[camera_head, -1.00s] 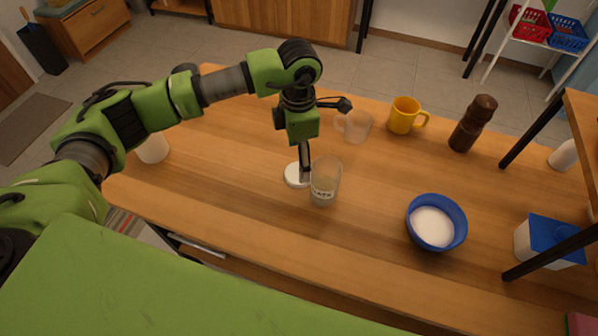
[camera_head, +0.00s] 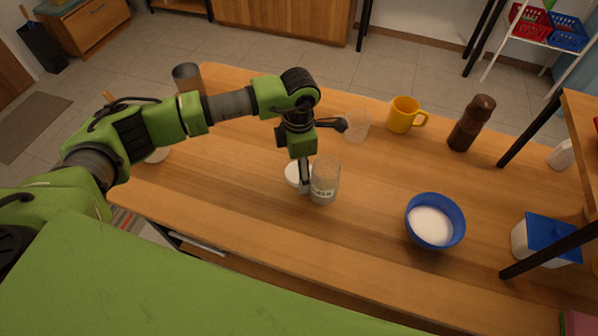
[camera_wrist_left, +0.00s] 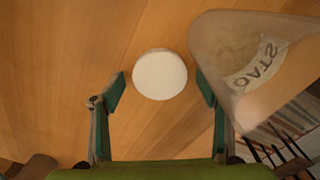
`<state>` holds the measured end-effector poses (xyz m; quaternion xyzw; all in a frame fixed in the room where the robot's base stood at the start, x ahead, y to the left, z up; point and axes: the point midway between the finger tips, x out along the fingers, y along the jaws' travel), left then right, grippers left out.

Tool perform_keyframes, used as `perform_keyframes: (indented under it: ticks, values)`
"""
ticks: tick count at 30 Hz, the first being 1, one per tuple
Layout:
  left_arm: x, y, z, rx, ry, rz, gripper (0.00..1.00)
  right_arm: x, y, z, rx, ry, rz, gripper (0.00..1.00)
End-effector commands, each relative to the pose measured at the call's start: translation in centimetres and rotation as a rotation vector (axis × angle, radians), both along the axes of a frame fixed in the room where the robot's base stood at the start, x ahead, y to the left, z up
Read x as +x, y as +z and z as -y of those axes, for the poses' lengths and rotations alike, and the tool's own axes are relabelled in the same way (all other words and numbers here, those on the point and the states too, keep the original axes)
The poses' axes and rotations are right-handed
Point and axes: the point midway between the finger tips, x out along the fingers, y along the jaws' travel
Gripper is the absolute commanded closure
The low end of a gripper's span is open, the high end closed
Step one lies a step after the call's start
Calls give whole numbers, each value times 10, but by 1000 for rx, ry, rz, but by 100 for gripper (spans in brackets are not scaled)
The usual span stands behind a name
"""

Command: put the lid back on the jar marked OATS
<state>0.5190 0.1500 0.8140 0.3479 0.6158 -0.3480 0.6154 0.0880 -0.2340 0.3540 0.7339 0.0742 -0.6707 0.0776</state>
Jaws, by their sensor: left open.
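The clear jar marked OATS (camera_head: 325,183) stands upright and open-topped on the wooden table, with pale contents low inside. It shows at the upper right of the left wrist view (camera_wrist_left: 236,58), its label readable. The white round lid (camera_head: 292,171) lies flat on the table just left of the jar; in the left wrist view the lid (camera_wrist_left: 160,74) is between and beyond the fingertips. My left gripper (camera_wrist_left: 160,88) is open and empty, pointing down above the lid, with one finger close beside the jar. In the head view the gripper (camera_head: 304,180) partly hides the lid. My right gripper is not in view.
A blue bowl of white contents (camera_head: 431,225) is right of the jar. A clear cup (camera_head: 357,127), yellow mug (camera_head: 402,115) and brown mill (camera_head: 471,124) stand behind. A blue-lidded container (camera_head: 545,243) is by the shelf at right. The table's front middle is clear.

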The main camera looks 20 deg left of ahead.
Motion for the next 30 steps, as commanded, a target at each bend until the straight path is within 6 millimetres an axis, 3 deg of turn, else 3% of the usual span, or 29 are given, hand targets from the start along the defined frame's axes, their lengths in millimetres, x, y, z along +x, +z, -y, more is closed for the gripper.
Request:
perform_keyframes:
  ticks: [2, 3, 7, 20, 26, 30]
  values:
    - [0, 0, 0, 0, 0, 0, 31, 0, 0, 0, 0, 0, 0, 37]
    - [0, 0, 0, 0, 0, 0, 36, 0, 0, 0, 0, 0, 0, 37]
    - [0, 0, 0, 0, 0, 0, 67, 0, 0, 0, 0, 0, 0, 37]
    - [1, 4, 0, 0, 1, 1, 67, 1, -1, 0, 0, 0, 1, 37]
    - [1, 23, 1, -2, 0, 5, 67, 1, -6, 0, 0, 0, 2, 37]
    - [2, 48, 0, -1, -1, 5, 67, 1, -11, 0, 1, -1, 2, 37]
